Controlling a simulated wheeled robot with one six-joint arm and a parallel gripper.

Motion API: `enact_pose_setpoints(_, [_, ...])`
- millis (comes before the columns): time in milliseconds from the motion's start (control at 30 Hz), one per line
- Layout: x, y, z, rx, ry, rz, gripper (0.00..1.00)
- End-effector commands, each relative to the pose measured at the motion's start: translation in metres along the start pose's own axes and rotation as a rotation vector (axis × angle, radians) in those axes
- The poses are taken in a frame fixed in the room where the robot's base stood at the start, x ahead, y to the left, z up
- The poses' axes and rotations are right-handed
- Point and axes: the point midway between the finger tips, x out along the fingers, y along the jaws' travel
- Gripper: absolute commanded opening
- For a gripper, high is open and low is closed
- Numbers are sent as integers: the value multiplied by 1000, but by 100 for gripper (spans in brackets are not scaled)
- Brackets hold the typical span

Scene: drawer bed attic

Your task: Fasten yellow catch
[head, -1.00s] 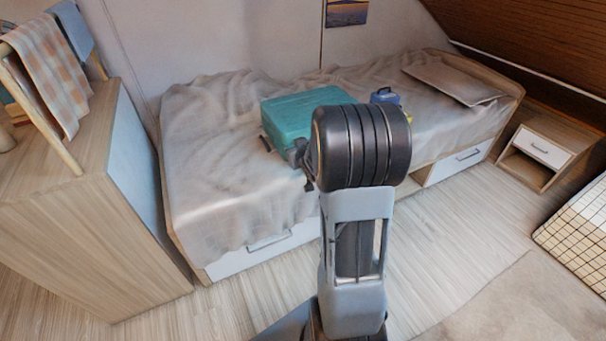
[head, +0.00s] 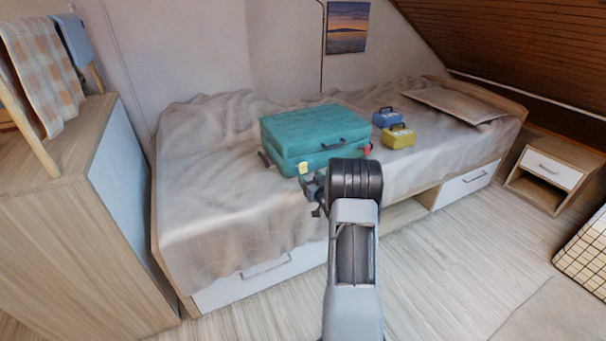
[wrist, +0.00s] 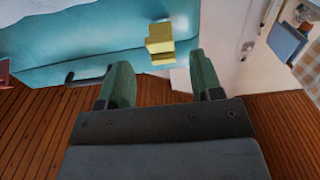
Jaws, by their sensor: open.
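A teal suitcase (head: 312,130) lies flat on the bed with its lid down. The yellow catch (head: 303,168) is on its front side, left of the dark handle. In the wrist view the yellow catch (wrist: 160,40) is a stepped block on the teal side, ahead of the fingers and roughly between their lines. I cannot tell whether it is fastened. My gripper (head: 314,192) is just in front of the suitcase, close to the catch. In the wrist view its green fingers (wrist: 162,75) are apart with nothing between them. My arm hides part of the suitcase's lower front.
A red catch (head: 366,149) is at the suitcase's front right. A blue box (head: 387,117) and a yellow box (head: 398,136) with handles stand on the bed (head: 205,180) to its right. A wooden cabinet (head: 70,230) stands at left.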

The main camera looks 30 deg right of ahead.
Motion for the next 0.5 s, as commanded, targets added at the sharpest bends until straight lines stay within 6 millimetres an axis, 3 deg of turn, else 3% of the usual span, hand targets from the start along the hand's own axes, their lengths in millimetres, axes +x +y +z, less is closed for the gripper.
enact_pose_setpoints(200, [34, 0, 2, -1, 0, -1, 60])
enact_pose_setpoints(500, [55, 0, 1, 0, -2, 0, 60])
